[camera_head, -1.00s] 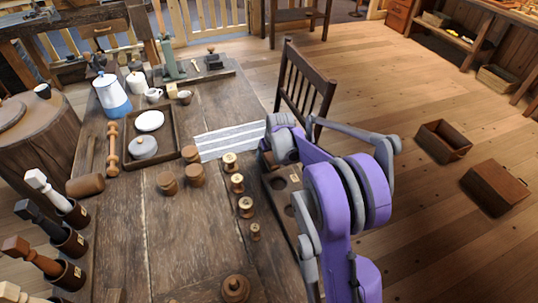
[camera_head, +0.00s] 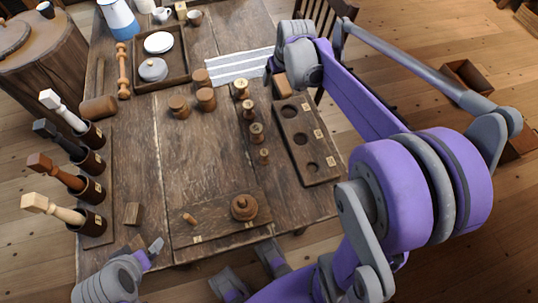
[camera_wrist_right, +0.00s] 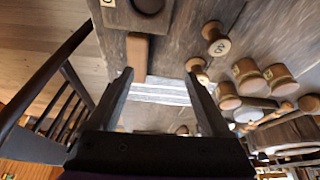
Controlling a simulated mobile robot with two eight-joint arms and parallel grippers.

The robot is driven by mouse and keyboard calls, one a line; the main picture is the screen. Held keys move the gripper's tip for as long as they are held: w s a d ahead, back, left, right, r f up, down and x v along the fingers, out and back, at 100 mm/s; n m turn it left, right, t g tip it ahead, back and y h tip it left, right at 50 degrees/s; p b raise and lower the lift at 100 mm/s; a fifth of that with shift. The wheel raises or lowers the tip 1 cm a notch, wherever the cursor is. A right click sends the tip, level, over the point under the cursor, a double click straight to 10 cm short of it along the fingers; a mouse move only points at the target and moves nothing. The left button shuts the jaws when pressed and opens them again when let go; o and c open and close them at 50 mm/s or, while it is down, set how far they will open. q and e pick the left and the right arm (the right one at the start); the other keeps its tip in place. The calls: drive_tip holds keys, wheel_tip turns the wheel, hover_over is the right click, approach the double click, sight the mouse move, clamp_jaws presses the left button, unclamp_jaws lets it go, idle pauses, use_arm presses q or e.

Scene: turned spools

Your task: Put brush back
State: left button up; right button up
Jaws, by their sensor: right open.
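A plain brown wooden block (camera_head: 282,84), perhaps the brush, lies on the table beside the far end of the dark board with round holes (camera_head: 304,163). No bristles show. In the right wrist view the block (camera_wrist_right: 138,56) is ahead of my right gripper (camera_wrist_right: 160,78), nearer its left finger. The right gripper is open with nothing held between its fingers; in the head view its wrist hides most of it. Whether the fingers reach around the block I cannot tell.
Several wooden spools (camera_head: 256,133) stand in a row left of the board. A striped cloth (camera_head: 238,66) lies beyond them. Lidded wooden pots (camera_head: 206,99) and a tray (camera_head: 175,73) are farther left. A chair (camera_wrist_right: 55,90) stands beside the table. The table's middle is clear.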

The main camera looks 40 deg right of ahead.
use_arm(q)
drive_tip(key=shift+s+a, duration=0.1)
drive_tip(key=shift+a, duration=0.05)
use_arm(e)
drive_tip(key=s+a+f+n, duration=0.1)
drive_tip(key=s+a, duration=0.5)
drive_tip(key=s, duration=0.1)
drive_tip(key=s+a+f+n, duration=0.1)
drive_tip(key=s+a+f, duration=0.1)
drive_tip(key=s+a, duration=0.4)
drive_tip(key=s+a+f+n+y, duration=0.1)
drive_tip(key=s+a+f, duration=0.1)
drive_tip(key=s+a, duration=0.5)
drive_tip(key=shift+s+f+t, duration=0.2)
drive_tip(key=shift+s+t, duration=0.1)
drive_tip(key=shift+s, duration=0.55)
use_arm(q)
wheel_tip(320, 180, up, 6)
drive_tip(key=w+p, duration=0.1)
drive_tip(key=p, duration=0.4)
drive_tip(key=shift+w+r+p, duration=0.15)
drive_tip(key=shift+r+p, duration=0.05)
drive_tip(key=shift+p, duration=0.15)
use_arm(e)
wheel_tip(320, 180, up, 6)
drive_tip(key=w, duration=0.1)
drive_tip(key=shift+w+r, duration=0.15)
drive_tip(key=shift+r, duration=0.05)
drive_tip(key=shift+d, duration=0.1)
